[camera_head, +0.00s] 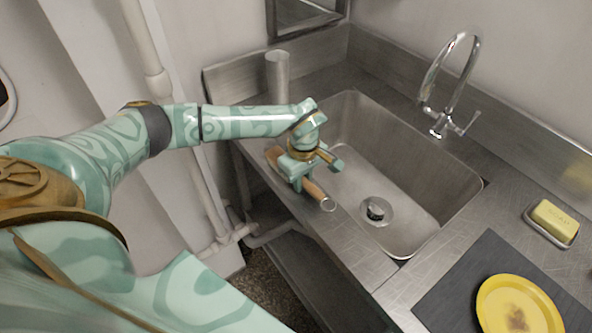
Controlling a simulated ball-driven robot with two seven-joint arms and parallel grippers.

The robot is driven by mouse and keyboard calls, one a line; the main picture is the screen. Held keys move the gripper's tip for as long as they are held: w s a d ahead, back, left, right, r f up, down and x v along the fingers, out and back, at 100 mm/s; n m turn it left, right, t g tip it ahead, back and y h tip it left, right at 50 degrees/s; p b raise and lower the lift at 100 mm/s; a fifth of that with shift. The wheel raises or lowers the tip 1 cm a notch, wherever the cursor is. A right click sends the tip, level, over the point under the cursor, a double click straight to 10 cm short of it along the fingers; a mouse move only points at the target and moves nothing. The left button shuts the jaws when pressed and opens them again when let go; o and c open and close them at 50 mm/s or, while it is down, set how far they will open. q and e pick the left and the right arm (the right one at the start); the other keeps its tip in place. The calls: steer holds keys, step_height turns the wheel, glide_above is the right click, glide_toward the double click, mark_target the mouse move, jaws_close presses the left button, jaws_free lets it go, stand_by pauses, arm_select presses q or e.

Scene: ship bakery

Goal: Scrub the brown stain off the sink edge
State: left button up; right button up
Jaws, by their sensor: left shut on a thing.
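My left gripper (302,178) is shut on a brown stick-like tool (317,194), which looks like a brush handle with a pale ring at its near end. The tool lies slantwise over the sink's front edge (345,226), and the gripper points down over it. I cannot tell whether the tool touches the metal. The steel sink (400,160) has its basin right of the gripper, with a drain in its floor. No brown stain shows clearly on the edge; the gripper and tool cover part of it. My right gripper is not in view.
A metal cup (277,78) stands at the back left corner. A curved faucet (457,85) rises behind the basin. At the right are a yellow soap bar (554,220) in a dish and a brown-smudged yellow plate (490,300) on a dark mat (452,294).

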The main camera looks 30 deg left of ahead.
mark_target(278, 152)
arm_select(q)
steer(key=shift+s+d+f, duration=0.1)
steer(key=shift+s+d, duration=0.3)
steer(key=shift+d, duration=0.4)
steer(key=shift+p, duration=0.4)
steer(key=shift+w+a, duration=0.3)
steer(key=shift+a, duration=0.4)
steer(key=shift+w+a, duration=0.25)
steer(key=shift+a, duration=0.4)
steer(key=shift+w+a, duration=0.3)
steer(key=shift+a, duration=0.4)
steer(key=shift+w+a+b, duration=0.4)
steer(key=shift+a, duration=0.8)
steer(key=shift+w+a+b, duration=0.35)
steer(key=shift+w+a, duration=0.1)
steer(key=shift+a, duration=0.8)
steer(key=shift+w+a+b, duration=0.4)
steer(key=shift+a, duration=0.8)
step_height(278, 152, up, 6)
steer(key=p, duration=0.5)
